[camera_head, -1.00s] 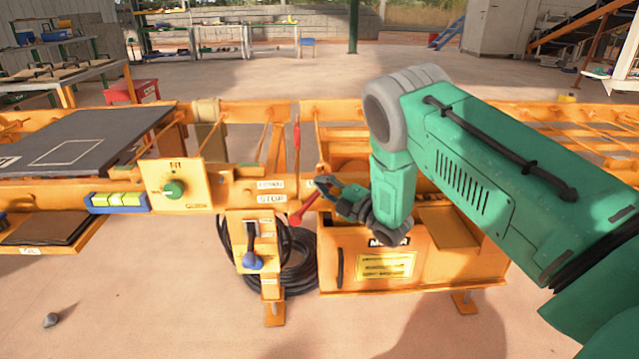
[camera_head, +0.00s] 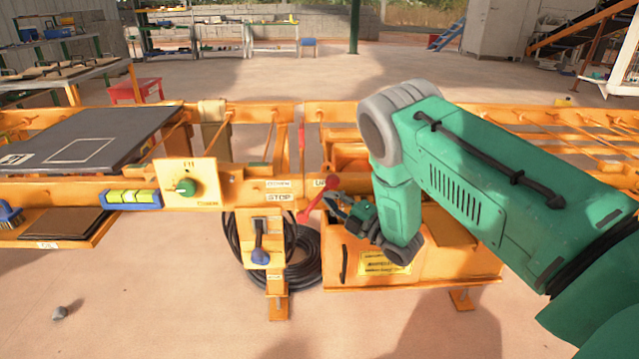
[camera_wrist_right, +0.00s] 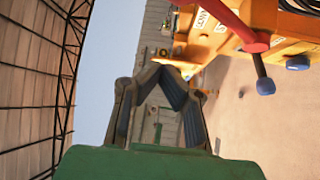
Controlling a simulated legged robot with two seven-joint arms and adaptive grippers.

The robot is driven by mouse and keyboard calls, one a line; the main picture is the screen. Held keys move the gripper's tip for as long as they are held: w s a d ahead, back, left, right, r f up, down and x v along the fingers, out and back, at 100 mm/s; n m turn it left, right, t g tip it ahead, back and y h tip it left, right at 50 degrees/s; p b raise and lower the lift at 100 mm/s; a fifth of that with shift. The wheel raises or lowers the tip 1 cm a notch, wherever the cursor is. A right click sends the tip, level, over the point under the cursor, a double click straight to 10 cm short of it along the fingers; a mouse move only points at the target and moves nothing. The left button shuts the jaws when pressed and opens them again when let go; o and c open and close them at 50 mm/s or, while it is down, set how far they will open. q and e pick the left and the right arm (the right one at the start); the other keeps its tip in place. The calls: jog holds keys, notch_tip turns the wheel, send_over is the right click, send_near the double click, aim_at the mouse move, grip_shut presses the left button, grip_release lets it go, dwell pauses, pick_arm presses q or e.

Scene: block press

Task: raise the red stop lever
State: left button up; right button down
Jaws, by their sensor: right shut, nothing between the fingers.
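The red stop lever (camera_head: 318,198) is on the front of the orange press frame, beside the "STOP" label. My right gripper (camera_head: 331,200) is shut and empty, just below and right of the lever's upper end; contact cannot be told from the head view. In the right wrist view the fingertips (camera_wrist_right: 167,68) come together with nothing between them, and the red lever (camera_wrist_right: 232,27) is to their upper right, apart in the picture. My left gripper is not in view.
A blue-knobbed handle (camera_head: 260,257) hangs below the lever, before a coiled black hose (camera_head: 303,263). A green dial panel (camera_head: 188,185) is to the left. An orange box (camera_head: 352,270) stands below my right gripper. The floor in front is mostly clear.

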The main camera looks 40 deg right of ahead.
jog(key=s+a+f+m+g+h+p, duration=0.25)
jog(key=s+a+f+m+g, duration=0.2)
jog(key=s+f+m, duration=0.35)
jog(key=s+a+f+m+g+h+p, duration=0.25)
jog(key=s+a+f+m+g, duration=0.2)
jog(key=s, duration=0.65)
pick_arm(q)
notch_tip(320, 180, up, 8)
jog(key=p, duration=0.2)
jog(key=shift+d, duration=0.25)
pick_arm(e)
jog(key=s+a+m+g, duration=0.2)
jog(key=s+m+g, duration=0.1)
jog(key=s, duration=0.7)
jog(key=s+a+m+g, duration=0.3)
jog(key=s+g, duration=0.3)
jog(key=s, duration=0.5)
jog(key=shift+s+r, duration=0.15)
jog(key=shift+s, duration=0.1)
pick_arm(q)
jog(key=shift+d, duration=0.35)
pick_arm(e)
jog(key=shift+w+d, duration=0.1)
jog(key=shift+d, duration=0.25)
